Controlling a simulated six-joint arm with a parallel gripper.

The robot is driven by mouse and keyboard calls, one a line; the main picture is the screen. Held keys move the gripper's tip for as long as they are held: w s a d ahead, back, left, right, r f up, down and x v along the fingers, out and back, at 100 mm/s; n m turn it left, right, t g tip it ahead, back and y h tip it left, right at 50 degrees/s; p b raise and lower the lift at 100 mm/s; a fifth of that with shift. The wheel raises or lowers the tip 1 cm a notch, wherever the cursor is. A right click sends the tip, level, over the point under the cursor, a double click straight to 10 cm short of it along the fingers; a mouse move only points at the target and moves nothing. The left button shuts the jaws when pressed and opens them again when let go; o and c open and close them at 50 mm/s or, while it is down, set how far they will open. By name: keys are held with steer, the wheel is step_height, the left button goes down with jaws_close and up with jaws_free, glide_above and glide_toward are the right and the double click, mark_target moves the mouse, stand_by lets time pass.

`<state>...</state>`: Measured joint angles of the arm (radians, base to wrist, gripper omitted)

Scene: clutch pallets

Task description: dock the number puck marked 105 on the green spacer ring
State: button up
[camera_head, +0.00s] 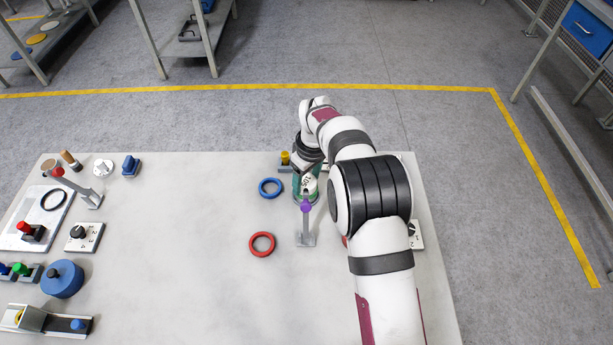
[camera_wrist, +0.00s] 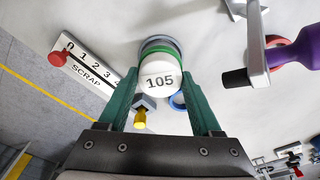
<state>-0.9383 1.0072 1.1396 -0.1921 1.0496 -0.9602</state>
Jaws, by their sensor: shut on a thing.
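The white number puck marked 105 (camera_wrist: 160,78) is held between the green fingers of my gripper (camera_wrist: 164,88) in the wrist view, its number facing the camera. The green spacer ring (camera_wrist: 163,48) shows just beyond the puck, with a grey-blue round piece behind it. The puck overlaps the ring in this view; I cannot tell whether they touch. In the head view my gripper (camera_head: 306,186) is low over the right part of the table, and the puck (camera_head: 310,184) shows as a small white patch. The ring cannot be made out clearly there.
A lever with a purple knob (camera_head: 306,207) stands close in front of my gripper. A block with a yellow knob (camera_head: 285,157) is just behind. A blue ring (camera_head: 270,187) and a red ring (camera_head: 262,244) lie to the left. The middle of the table is clear.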

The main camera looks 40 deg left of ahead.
mark_target(310, 185)
steer(key=o, duration=1)
steer(key=shift+r, duration=0.1)
steer(key=r, duration=0.3)
steer(key=d+r, duration=0.1)
steer(key=r, duration=0.6)
steer(key=shift+d+r, duration=0.15)
steer(key=shift+r, duration=0.2)
